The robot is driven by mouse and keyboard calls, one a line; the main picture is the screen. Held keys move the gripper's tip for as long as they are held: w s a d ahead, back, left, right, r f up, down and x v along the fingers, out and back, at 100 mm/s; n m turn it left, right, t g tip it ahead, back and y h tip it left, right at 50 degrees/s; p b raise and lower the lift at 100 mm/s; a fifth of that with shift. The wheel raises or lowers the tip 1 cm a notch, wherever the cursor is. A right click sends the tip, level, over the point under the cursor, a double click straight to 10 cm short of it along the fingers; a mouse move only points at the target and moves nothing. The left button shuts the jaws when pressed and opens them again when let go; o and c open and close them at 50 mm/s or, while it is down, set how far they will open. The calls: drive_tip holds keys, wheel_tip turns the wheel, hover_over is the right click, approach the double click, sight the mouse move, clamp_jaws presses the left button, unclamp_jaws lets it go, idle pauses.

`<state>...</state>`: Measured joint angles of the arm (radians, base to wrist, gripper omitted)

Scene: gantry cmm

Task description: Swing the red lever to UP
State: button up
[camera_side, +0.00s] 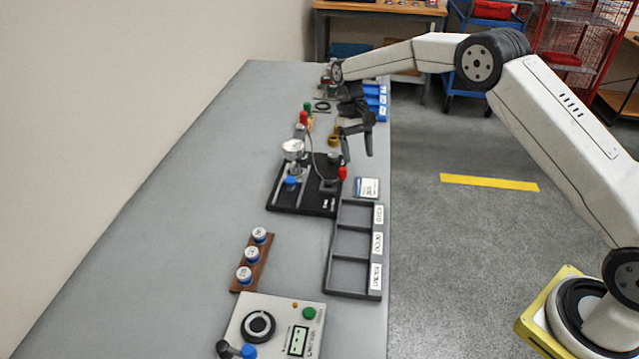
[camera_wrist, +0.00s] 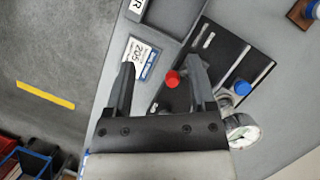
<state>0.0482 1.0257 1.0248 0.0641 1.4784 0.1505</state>
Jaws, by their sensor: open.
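The red lever shows as a round red knob (camera_side: 342,173) at the right edge of a black panel (camera_side: 300,207). In the wrist view, the red knob (camera_wrist: 172,79) lies between my two fingers, closer to the right one. My gripper (camera_side: 357,158) is open and points down over that side of the panel. In the wrist view, my gripper (camera_wrist: 162,65) has nothing clasped between its fingers. I cannot tell its exact height above the knob. The lever's shaft and the UP marking cannot be made out.
A blue knob (camera_side: 291,182) and a round gauge (camera_side: 293,150) stand on the panel's left part. A small card (camera_side: 367,188) lies beside the panel. A grey compartment tray (camera_side: 330,262) and a control box (camera_side: 240,318) are nearer the camera. The table's left side is clear.

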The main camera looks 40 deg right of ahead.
drive_tip(key=s+r, duration=0.4)
drive_tip(key=s, duration=0.5)
idle(0.5)
drive_tip(key=shift+a, duration=0.1)
drive_tip(key=m+t+h, duration=0.1)
drive_tip(key=m+t, duration=0.3)
drive_tip(key=m, duration=0.8)
hover_over(343, 169)
drive_tip(key=s, duration=0.1)
wheel_tip(343, 169, down, 5)
drive_tip(key=shift+f, duration=0.1)
drive_tip(key=shift+w+f+m, duration=0.1)
drive_tip(key=shift+w+m, duration=0.5)
drive_tip(key=shift+m, duration=0.2)
drive_tip(key=shift+f, duration=0.15)
drive_tip(key=shift+f, duration=3.75)
clamp_jaws()
